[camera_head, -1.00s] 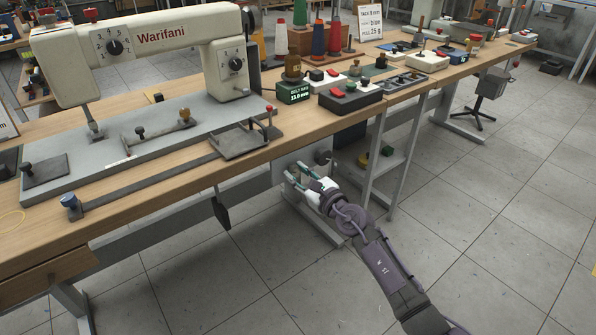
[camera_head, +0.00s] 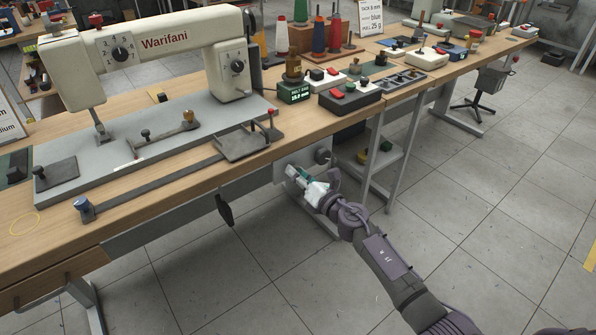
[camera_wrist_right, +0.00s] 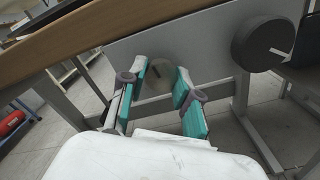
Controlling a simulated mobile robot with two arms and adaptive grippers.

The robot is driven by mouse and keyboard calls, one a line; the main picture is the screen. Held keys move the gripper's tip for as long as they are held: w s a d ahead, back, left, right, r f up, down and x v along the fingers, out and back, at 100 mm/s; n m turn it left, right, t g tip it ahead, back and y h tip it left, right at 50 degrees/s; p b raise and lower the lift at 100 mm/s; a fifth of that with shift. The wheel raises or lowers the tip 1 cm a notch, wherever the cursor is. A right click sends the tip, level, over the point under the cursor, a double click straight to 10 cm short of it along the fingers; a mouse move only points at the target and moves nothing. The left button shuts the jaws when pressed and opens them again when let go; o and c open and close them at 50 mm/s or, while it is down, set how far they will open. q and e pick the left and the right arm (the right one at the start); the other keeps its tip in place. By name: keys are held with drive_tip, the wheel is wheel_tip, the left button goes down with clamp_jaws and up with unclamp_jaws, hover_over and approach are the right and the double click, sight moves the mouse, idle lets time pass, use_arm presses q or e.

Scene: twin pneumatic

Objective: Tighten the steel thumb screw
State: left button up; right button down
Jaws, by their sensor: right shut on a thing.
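In the head view my right gripper (camera_head: 299,176) is at the panel below the table's front edge, and the screw cannot be made out there. My left gripper is not in view.
A dark round knob (camera_wrist_right: 263,42) sits on the panel to the right of the screw. Above is the wooden table (camera_head: 150,205) with a sewing machine (camera_head: 165,40) and a small green-lettered display (camera_head: 294,92). A grey table leg (camera_head: 375,155) stands close right. The floor in front is clear.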

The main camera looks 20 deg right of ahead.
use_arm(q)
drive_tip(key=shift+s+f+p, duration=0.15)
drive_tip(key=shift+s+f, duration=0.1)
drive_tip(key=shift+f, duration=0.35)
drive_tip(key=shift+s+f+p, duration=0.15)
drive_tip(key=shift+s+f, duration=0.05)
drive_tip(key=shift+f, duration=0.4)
use_arm(e)
drive_tip(key=shift+m, duration=1.1)
drive_tip(key=c, duration=0.8)
unclamp_jaws()
drive_tip(key=shift+s, duration=0.1)
drive_tip(key=v, duration=1.1)
drive_tip(key=shift+s+d, duration=0.15)
drive_tip(key=shift+s, duration=0.25)
